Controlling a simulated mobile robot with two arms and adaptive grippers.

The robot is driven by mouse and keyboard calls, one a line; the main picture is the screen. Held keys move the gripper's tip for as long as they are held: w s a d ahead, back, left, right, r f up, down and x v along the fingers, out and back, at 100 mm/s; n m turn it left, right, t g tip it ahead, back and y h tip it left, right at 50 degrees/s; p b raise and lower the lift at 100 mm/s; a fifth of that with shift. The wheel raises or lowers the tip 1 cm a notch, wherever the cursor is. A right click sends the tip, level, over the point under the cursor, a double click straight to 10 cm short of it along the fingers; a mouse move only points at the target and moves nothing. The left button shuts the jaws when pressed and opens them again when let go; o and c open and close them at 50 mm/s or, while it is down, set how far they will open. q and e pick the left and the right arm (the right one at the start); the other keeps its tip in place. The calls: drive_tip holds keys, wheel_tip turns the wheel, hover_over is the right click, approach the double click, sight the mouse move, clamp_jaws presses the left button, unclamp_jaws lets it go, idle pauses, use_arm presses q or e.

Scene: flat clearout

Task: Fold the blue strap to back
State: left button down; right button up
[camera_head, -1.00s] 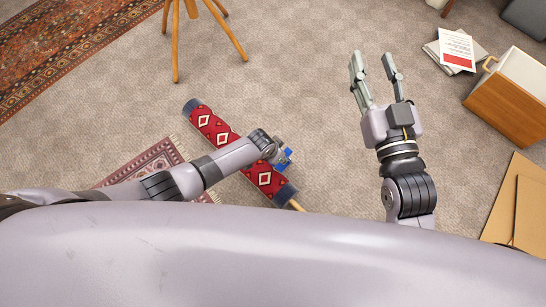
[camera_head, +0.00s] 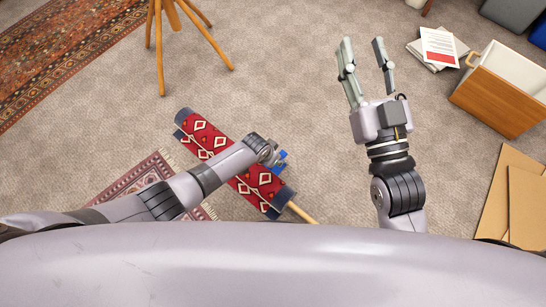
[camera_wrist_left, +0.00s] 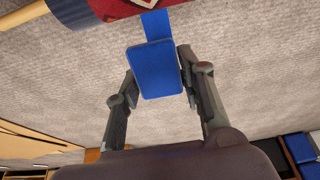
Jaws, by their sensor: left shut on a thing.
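The blue strap (camera_wrist_left: 157,25) runs down from the red patterned roll (camera_wrist_left: 110,8) to a wide flat blue end (camera_wrist_left: 155,70) in the left wrist view. My left gripper (camera_wrist_left: 157,62) is shut on this blue end, one finger at each side. In the head view the red roll (camera_head: 205,138) lies slantwise on the carpet, with dark blue edges and a wooden pole (camera_head: 300,212) at its near end. My left gripper (camera_head: 276,156) is over its right side, with the blue strap (camera_head: 281,163) partly hidden. My right gripper (camera_head: 362,52) is open and empty.
A fringed small rug (camera_head: 150,172) lies left of the roll, partly under my left arm. A wooden-legged stand (camera_head: 160,50) is at the back. A wooden drawer box (camera_head: 498,100), papers (camera_head: 438,48) and cardboard (camera_head: 526,205) are at the right. Carpet between is clear.

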use_arm(q)
drive_tip(key=shift+s+a+f, duration=0.1)
drive_tip(key=shift+s+f, duration=0.05)
drive_tip(key=c, duration=1.1)
unclamp_jaws()
drive_tip(key=shift+v, duration=6.05)
drive_tip(key=shift+c, duration=0.4)
